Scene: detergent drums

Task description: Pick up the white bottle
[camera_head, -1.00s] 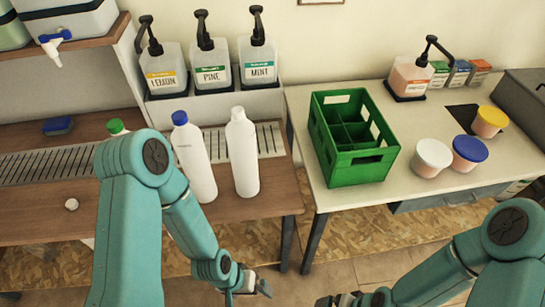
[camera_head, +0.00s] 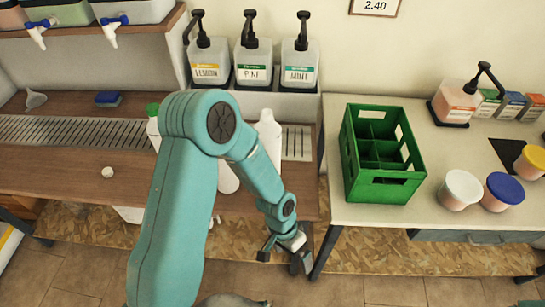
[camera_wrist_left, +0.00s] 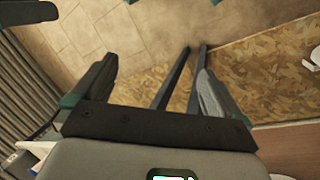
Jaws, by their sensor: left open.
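A white bottle with a white cap (camera_head: 268,130) stands upright on the brown counter, partly hidden behind my left arm. Beside it, another white bottle (camera_head: 228,179) is almost wholly covered by the arm. A green-capped bottle (camera_head: 152,117) shows at the arm's left edge. My left gripper (camera_head: 284,247) is below and in front of the counter's front edge, apart from the bottles. In the left wrist view its two fingers (camera_wrist_left: 155,92) are spread with nothing between them. No bottle shows clearly in that view.
The counter's front edge (camera_head: 255,211) and a table leg (camera_head: 325,252) are close to my left gripper. A green crate (camera_head: 385,190) and tubs (camera_head: 460,188) stand on the right table. Pump dispensers (camera_head: 254,65) line the back. A small white round thing (camera_head: 107,172) lies on the counter.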

